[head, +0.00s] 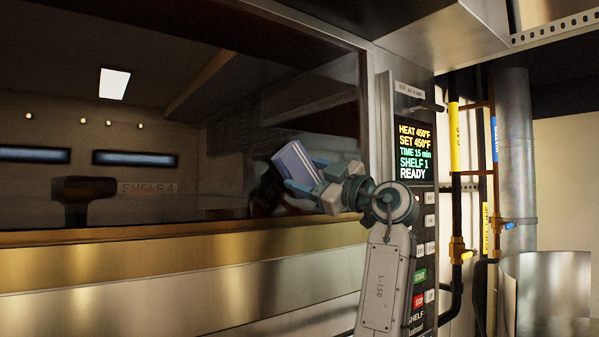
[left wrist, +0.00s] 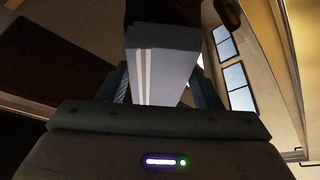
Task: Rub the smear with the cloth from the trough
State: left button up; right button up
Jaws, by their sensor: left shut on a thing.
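My left gripper (head: 306,186) is shut on a folded pale blue-white cloth (head: 293,160) and holds it up at the dark oven glass (head: 230,110), near the right end of the pane. In the left wrist view the cloth (left wrist: 165,68), pale with white stripes, sits between the two fingers of the left gripper (left wrist: 163,88). Its reflection shows in the glass beside it. I cannot tell whether the cloth touches the glass. I cannot make out the smear clearly; a faint haze shows on the pane above the cloth. The trough and my right gripper are not in view.
A control panel (head: 412,150) with a lit display and buttons stands right of the glass. A brass-coloured band (head: 150,255) runs below the pane.

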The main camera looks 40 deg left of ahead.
pick_arm(q)
jog(key=shift+w+d, duration=0.1)
jog(key=shift+w, duration=0.4)
jog(key=shift+f, duration=0.1)
jog(key=shift+s+a+f+b, duration=0.1)
jog(key=shift+s+a+b, duration=0.15)
jog(key=shift+s+b, duration=0.65)
jog(key=shift+s+a+b, duration=0.25)
jog(key=shift+s+b, duration=0.15)
jog(key=shift+s, duration=0.5)
jog(key=shift+s+a+b, duration=0.25)
jog(key=shift+s+b, duration=0.35)
jog(key=shift+s, duration=0.15)
jog(key=shift+s+a+b, duration=0.15)
jog(key=shift+s+b, duration=0.05)
jog(key=shift+s, duration=0.35)
jog(key=shift+s+a+b, duration=0.15)
jog(key=shift+s+b, duration=0.05)
jog(key=shift+s, duration=0.3)
jog(key=shift+s+a+b, duration=0.2)
jog(key=shift+s+b, duration=0.35)
jog(key=shift+s, duration=0.2)
jog(key=shift+s+a+b, duration=0.15)
jog(key=shift+s+b, duration=0.05)
jog(key=shift+s, duration=0.3)
jog(key=shift+s+a+b, duration=0.15)
jog(key=shift+s, duration=0.35)
jog(key=shift+r, duration=0.2)
